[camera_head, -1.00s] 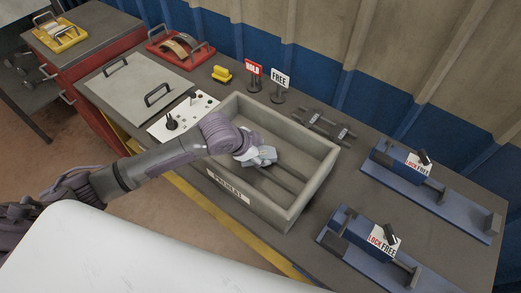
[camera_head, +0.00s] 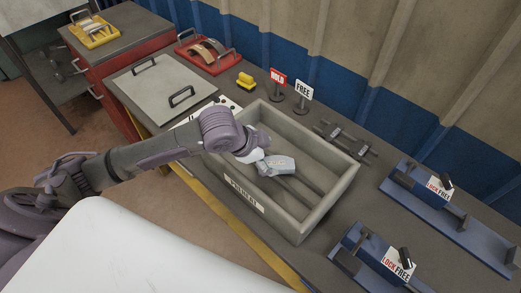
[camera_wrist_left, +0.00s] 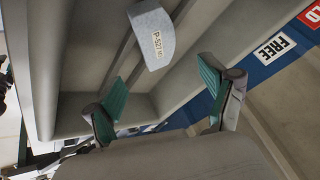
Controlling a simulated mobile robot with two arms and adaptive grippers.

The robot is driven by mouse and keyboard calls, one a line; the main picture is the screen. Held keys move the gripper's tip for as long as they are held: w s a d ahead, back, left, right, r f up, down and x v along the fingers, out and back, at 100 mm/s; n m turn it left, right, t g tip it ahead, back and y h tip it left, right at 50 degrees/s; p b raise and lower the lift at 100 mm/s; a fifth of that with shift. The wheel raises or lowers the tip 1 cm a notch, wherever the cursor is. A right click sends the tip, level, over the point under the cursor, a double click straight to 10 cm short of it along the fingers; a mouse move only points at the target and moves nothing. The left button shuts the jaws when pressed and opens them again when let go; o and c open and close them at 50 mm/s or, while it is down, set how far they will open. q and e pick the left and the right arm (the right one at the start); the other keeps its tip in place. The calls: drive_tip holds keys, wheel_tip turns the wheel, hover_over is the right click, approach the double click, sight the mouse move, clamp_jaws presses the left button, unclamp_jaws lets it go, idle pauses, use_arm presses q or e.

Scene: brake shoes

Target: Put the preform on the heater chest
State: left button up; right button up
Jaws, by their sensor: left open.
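The preform (camera_head: 281,166) is a small grey block inside the open grey chest (camera_head: 325,209), near its left end. It also shows in the left wrist view (camera_wrist_left: 150,40), with a white label reading P-521. The chest has ridges along its floor, and a front label that I cannot read surely. My left gripper (camera_head: 264,161) is low over the chest. In the left wrist view its green-padded fingers (camera_wrist_left: 162,78) are spread, and the preform lies beyond their tips, apart from them. My right gripper is not in view.
A grey plate with two handles (camera_head: 160,88) lies left of the chest. HOLD (camera_head: 278,82) and FREE (camera_head: 303,92) signs stand behind it. Two blue LOCK/FREE fixtures (camera_head: 440,205) are on the right. A red tray (camera_head: 205,52) and yellow block (camera_head: 246,80) sit at the back.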

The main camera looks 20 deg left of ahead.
use_arm(q)
drive_tip(key=v, duration=0.5)
idle(0.5)
